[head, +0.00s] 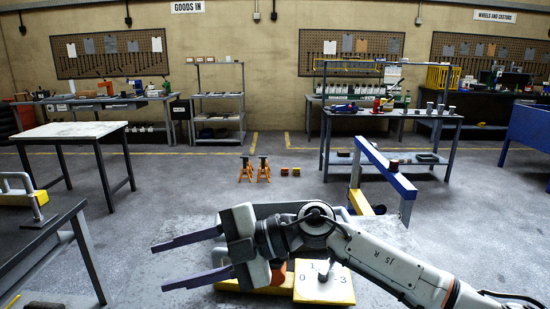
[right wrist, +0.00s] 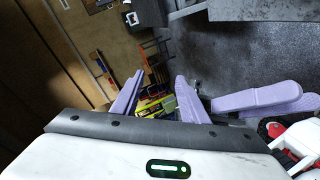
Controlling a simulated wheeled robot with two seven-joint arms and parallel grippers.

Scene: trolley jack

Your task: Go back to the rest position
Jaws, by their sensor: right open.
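My right gripper (head: 160,267) reaches in from the lower right in the head view and points left. Its two long purple fingers are wide apart with nothing between them.
A dark bench (head: 40,245) with a grey handle (head: 30,195) is close at left. Orange stands (head: 263,170) are on the floor ahead. A pale-topped table (head: 70,130) stands left.

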